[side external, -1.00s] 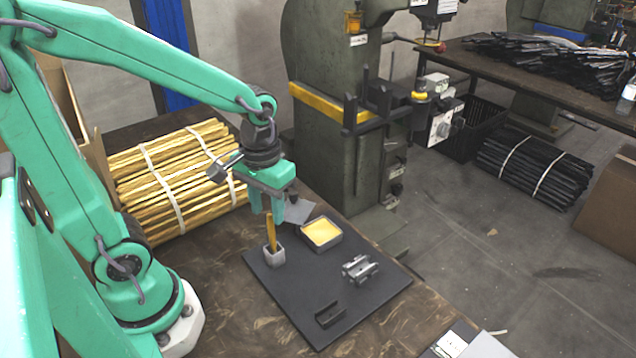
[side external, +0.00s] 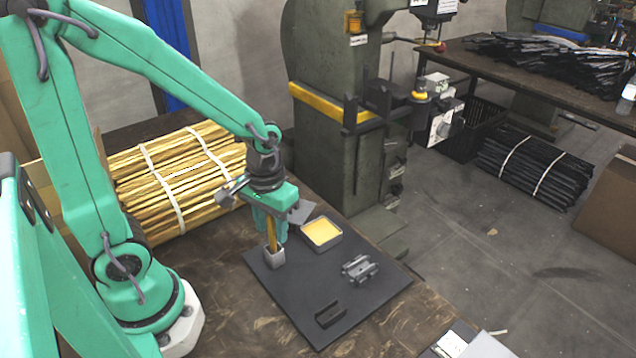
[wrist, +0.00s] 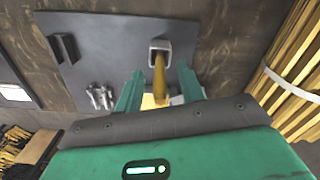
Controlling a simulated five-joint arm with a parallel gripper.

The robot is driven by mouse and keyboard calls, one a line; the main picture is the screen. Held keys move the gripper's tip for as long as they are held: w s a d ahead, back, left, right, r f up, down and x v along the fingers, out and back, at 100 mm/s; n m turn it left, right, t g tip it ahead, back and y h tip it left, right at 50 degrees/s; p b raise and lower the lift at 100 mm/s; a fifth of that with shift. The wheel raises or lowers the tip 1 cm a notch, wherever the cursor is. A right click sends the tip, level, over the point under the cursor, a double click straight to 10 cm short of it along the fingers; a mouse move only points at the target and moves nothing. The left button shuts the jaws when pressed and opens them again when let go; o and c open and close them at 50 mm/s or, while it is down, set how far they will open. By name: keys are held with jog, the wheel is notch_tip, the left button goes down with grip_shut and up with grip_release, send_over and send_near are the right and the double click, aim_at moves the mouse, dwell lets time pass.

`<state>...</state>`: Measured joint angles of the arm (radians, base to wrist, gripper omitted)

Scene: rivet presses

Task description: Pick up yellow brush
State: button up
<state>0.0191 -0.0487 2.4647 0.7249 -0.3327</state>
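The yellow brush (side external: 272,234) stands upright in a small grey square holder (side external: 274,259) at the left corner of a dark mat (side external: 297,290). In the wrist view the brush (wrist: 159,78) shows between the two green fingers of my gripper (wrist: 160,92), with a gap on each side. My gripper (side external: 270,228) is open and lowered around the upper part of the brush. The top of the brush is hidden behind my gripper in the side view.
A grey tray with yellow content (side external: 322,232) sits right beside my gripper. A grey metal part (side external: 360,269) and a dark bracket (side external: 330,314) lie on the mat. A tied bundle of yellow rods (side external: 175,180) lies behind, left. A green press (side external: 335,130) stands behind the mat.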

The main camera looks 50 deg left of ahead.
grip_shut()
jog(key=shift+r, duration=0.15)
jog(key=shift+r, duration=0.7)
jog(key=r, duration=0.2)
jog(key=shift+s+d+r, duration=0.1)
jog(key=shift+d+r, duration=0.1)
jog(key=shift+r, duration=0.15)
jog(key=s+d+r, duration=0.6)
jog(key=d, duration=0.3)
jog(key=shift+d+r, duration=0.25)
jog(key=shift+r, duration=0.05)
